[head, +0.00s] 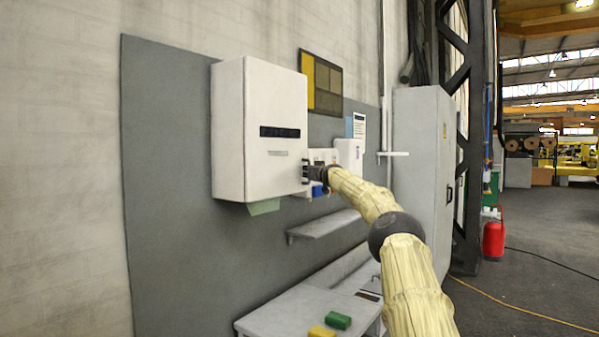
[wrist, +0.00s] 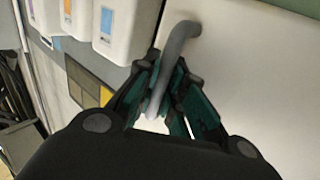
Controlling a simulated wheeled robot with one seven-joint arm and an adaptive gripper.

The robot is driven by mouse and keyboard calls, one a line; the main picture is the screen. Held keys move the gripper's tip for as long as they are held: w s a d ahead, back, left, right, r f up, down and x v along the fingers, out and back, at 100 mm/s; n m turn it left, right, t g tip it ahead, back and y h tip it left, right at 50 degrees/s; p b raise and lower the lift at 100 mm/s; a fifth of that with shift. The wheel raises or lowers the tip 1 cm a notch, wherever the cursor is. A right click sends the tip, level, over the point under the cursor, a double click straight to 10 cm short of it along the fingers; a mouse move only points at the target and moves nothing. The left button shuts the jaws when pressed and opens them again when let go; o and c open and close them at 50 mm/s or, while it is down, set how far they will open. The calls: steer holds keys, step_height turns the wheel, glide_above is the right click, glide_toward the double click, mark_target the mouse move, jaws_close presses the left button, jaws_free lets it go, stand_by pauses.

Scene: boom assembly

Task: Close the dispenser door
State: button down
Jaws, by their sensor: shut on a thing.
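The white dispenser (head: 228,130) is mounted on the grey wall panel. Its flat front door (head: 275,110), with a dark window slot, faces the room and looks flush or nearly so; I cannot tell whether a gap remains. My gripper (head: 308,172) is at the right edge of the door, near its lower half. In the wrist view my gripper (wrist: 168,88) is shut on a grey bent handle (wrist: 182,40), which stands out from a white surface (wrist: 255,65). The handle is mostly hidden by my gripper in the head view.
Smaller white dispensers (head: 349,154) hang right of the dispenser, close to my gripper; they also show in the wrist view (wrist: 122,28). A grey shelf (head: 325,225) and a bench (head: 285,312) with green and yellow blocks lie below. A grey cabinet (head: 418,160) stands at right.

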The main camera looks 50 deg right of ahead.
steer(key=shift+r, duration=0.3)
steer(key=c, duration=1.9)
jaws_free()
steer(key=shift+c, duration=0.2)
steer(key=o, duration=0.4)
steer(key=shift+w+f, duration=0.1)
steer(key=shift+o, duration=0.2)
steer(key=shift+f, duration=0.1)
steer(key=shift+d+f, duration=0.1)
steer(key=shift+s, duration=0.2)
